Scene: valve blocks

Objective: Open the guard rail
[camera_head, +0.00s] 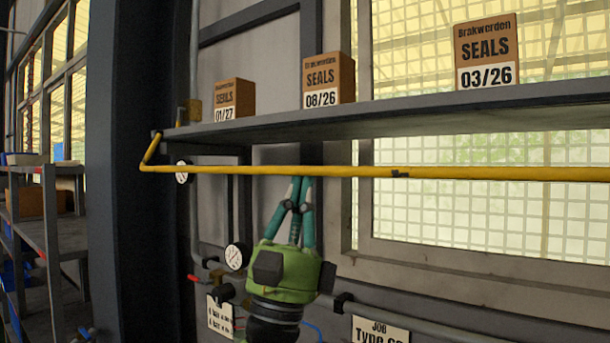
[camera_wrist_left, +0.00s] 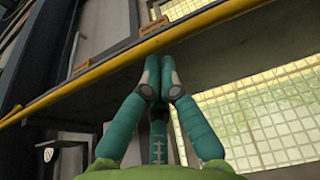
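The guard rail is a yellow bar (camera_head: 460,172) running across the head view in front of a grey shelf, with a bent end at the left. It also crosses the wrist view diagonally as a yellow bar (camera_wrist_left: 95,75). My left gripper (camera_head: 301,182) comes up from below, its teal fingers pointing up and their tips at the bar's lower edge. In the wrist view the fingertips (camera_wrist_left: 159,62) are together, with the bar just beyond them and not visibly between them. Whether they touch it I cannot tell. My right gripper is out of view.
A grey shelf (camera_head: 420,113) behind the bar holds three SEALS boxes: 01/27 (camera_head: 234,98), 08/26 (camera_head: 328,78) and 03/26 (camera_head: 486,50). Gauges (camera_head: 236,256) and pipes are on the wall below. A dark column (camera_head: 130,200) stands left.

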